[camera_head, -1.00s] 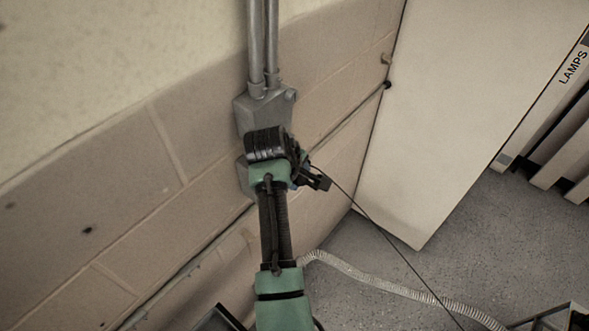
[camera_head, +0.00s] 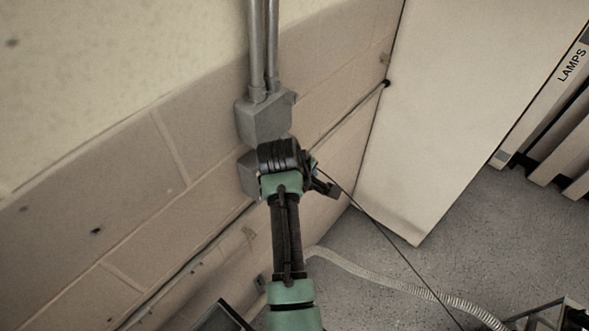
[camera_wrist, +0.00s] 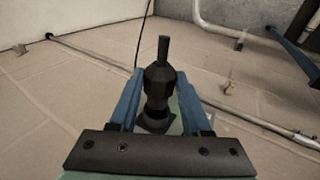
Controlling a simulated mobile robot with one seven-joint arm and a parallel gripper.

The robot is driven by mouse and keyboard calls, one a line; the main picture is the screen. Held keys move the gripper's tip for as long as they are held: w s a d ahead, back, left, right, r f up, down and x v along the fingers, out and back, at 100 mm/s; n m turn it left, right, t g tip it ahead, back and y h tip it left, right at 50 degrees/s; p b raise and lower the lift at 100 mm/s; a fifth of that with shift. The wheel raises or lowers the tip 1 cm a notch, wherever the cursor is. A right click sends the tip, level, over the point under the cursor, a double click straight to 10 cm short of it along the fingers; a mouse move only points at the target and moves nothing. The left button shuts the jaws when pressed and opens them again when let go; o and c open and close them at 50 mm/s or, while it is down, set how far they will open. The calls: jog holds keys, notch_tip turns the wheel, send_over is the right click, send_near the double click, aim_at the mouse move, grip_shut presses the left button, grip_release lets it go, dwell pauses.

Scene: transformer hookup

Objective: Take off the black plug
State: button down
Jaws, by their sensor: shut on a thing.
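In the wrist view the black plug (camera_wrist: 158,88) stands upright in the picture between the two blue fingers of my gripper (camera_wrist: 158,95). The fingers are shut on it. Its narrow end points away from the wrist bar; its lower end is partly hidden between the fingers. In the head view my gripper is mostly hidden behind my wrist, just below and right of the grey wall box (camera_head: 264,118). The plug cannot be made out there. I cannot tell from these views whether the plug touches a socket.
A lower grey box (camera_head: 248,175) on the wall is partly covered by my arm. A thin black cable (camera_head: 385,236) runs from near my gripper to the lower right. A pale cabinet (camera_head: 440,100) stands at right. A ribbed hose (camera_head: 375,278) lies across the floor.

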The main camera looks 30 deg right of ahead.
dwell(0.3)
jog(key=shift+s+d+r+p, duration=0.1)
jog(key=shift+s+d+p, duration=0.15)
jog(key=shift+s+p, duration=0.35)
jog(key=shift+s+d+r+p, duration=0.1)
jog(key=shift+s+d+p, duration=0.1)
jog(key=shift+s+p, duration=0.3)
jog(key=shift+s+d+f+p, duration=0.1)
jog(key=shift+s+d+p, duration=0.1)
jog(key=shift+s+p, duration=0.35)
jog(key=shift+s+d+f+p, duration=0.1)
jog(key=shift+s+d+p, duration=0.15)
jog(key=shift+s, duration=0.5)
